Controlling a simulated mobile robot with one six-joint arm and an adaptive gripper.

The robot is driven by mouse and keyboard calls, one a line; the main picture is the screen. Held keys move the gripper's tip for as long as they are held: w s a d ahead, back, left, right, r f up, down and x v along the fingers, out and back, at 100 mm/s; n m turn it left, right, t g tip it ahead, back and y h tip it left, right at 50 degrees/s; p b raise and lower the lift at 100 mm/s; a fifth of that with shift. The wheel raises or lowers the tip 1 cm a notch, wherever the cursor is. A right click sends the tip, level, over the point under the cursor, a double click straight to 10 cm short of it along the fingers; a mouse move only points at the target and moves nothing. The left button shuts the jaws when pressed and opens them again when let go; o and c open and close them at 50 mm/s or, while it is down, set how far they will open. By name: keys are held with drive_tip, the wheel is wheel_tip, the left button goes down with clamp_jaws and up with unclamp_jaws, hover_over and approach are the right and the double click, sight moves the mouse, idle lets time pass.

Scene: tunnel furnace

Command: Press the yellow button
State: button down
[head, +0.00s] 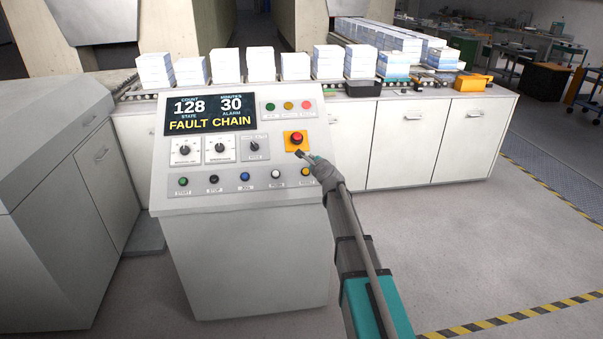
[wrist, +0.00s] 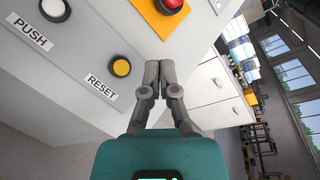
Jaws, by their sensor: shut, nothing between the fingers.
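The yellow button (head: 305,171) is at the right end of the bottom button row on the slanted control panel. In the wrist view the yellow button (wrist: 121,67) sits above a label reading RESET, left of my fingertips. My gripper (head: 302,155) is shut and empty, close to the panel between the yellow button and the red emergency button above it. In the wrist view my gripper (wrist: 158,66) has its fingertips together to the right of the yellow button. I cannot tell whether the fingertips touch the panel; the yellow button is not covered.
The red emergency button (head: 297,138) on its orange plate is just above my fingertips. A white button (head: 275,174) is left of the yellow one. The display (head: 210,112) reads FAULT CHAIN. A conveyor with white stacks (head: 260,64) stands behind. Floor at right is clear.

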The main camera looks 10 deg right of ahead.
sight(306, 168)
drive_tip(key=shift+w+a+f, duration=0.1)
drive_tip(key=shift+a+f, duration=0.05)
drive_tip(key=shift+f, duration=0.05)
drive_tip(key=w+f+b, duration=0.1)
drive_tip(key=f+b, duration=0.1)
drive_tip(key=w+f+b, duration=0.4)
drive_tip(key=b, duration=0.1)
drive_tip(key=shift+f, duration=0.4)
drive_tip(key=shift+w+f+b, duration=0.5)
drive_tip(key=shift+f+b, duration=0.25)
drive_tip(key=shift+b, duration=0.1)
idle(2.7)
drive_tip(key=shift+s+r, duration=0.1)
drive_tip(key=shift+r, duration=0.05)
drive_tip(key=shift+s+r+p, duration=0.45)
drive_tip(key=shift+r+p, duration=0.2)
drive_tip(key=shift+p, duration=0.15)
idle(0.4)
drive_tip(key=s+r+p, duration=0.1)
drive_tip(key=r+p, duration=0.1)
drive_tip(key=s+r+p, duration=0.2)
idle(0.5)
